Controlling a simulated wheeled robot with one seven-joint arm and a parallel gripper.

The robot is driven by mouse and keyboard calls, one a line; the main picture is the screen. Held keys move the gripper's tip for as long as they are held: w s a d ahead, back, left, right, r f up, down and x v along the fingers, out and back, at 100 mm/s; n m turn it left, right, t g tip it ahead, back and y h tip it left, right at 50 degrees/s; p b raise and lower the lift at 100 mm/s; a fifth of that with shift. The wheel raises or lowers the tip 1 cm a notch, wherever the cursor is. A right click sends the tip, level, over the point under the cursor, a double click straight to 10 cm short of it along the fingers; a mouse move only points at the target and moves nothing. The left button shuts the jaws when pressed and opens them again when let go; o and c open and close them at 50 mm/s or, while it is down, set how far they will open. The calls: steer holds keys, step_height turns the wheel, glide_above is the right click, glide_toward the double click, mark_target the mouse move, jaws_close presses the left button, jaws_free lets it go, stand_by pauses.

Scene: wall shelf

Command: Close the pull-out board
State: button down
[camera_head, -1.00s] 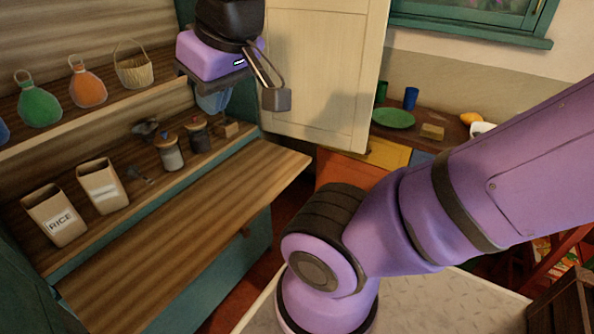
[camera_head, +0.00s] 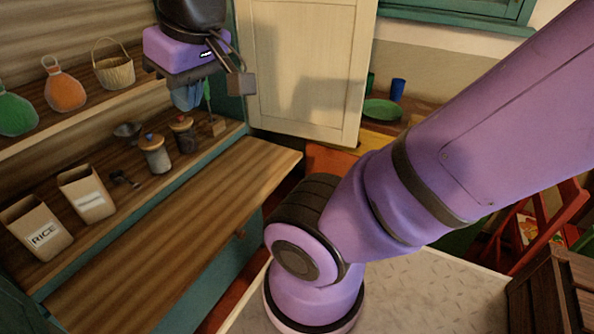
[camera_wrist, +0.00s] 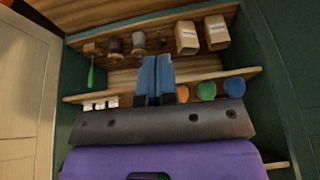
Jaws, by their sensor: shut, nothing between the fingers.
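The pull-out board (camera_head: 190,225) is a long wooden plank. It sticks out from the front of the teal cabinet, below the shelf with the jars and boxes. My gripper (camera_head: 187,97) is up near the far end of the cabinet, above and behind the board, in front of the upper shelf. It points down and is apart from the board. In the wrist view its blue fingers (camera_wrist: 155,72) are together with nothing between them. The purple gripper body hides part of the fingers in the head view.
Paper boxes, one marked RICE (camera_head: 38,228), jars (camera_head: 155,153) and a scoop stand behind the board. Bottles (camera_head: 64,88) and a basket (camera_head: 113,66) stand on the upper shelf. An open cream door (camera_head: 305,70) stands at the cabinet's far end. A wooden crate (camera_head: 555,290) is at lower right.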

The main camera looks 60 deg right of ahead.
mark_target(291, 168)
steer(key=w+d+f+m+g+y, duration=0.3)
steer(key=w+d+f+g+y, duration=0.15)
steer(key=w+d+f, duration=0.45)
steer(key=w+d+f+m+t+y, duration=0.1)
steer(key=d+f+m+t+y, duration=0.15)
steer(key=d+f, duration=0.4)
steer(key=w+d+f+m+t+y, duration=0.1)
steer(key=d+f+t+y, duration=0.2)
steer(key=d, duration=0.6)
steer(key=s+d+f+m+t+h, duration=0.1)
steer(key=s+d+f+m+t, duration=0.25)
steer(key=d+f, duration=0.3)
steer(key=s+d+f+m+t, duration=0.2)
steer(key=s+d+f+t, duration=0.2)
steer(key=d+f, duration=0.3)
steer(key=s+d+f+m+t+h, duration=0.3)
steer(key=s+f+h, duration=0.25)
steer(key=f, duration=0.25)
steer(key=s+d+f+m+t+h, duration=0.2)
steer(key=s+f+m+h, duration=0.15)
steer(key=s+f, duration=0.35)
steer(key=shift+n, duration=0.35)
steer(key=w, duration=1.4)
steer(key=shift+w+f, duration=0.25)
steer(key=shift+f, duration=0.1)
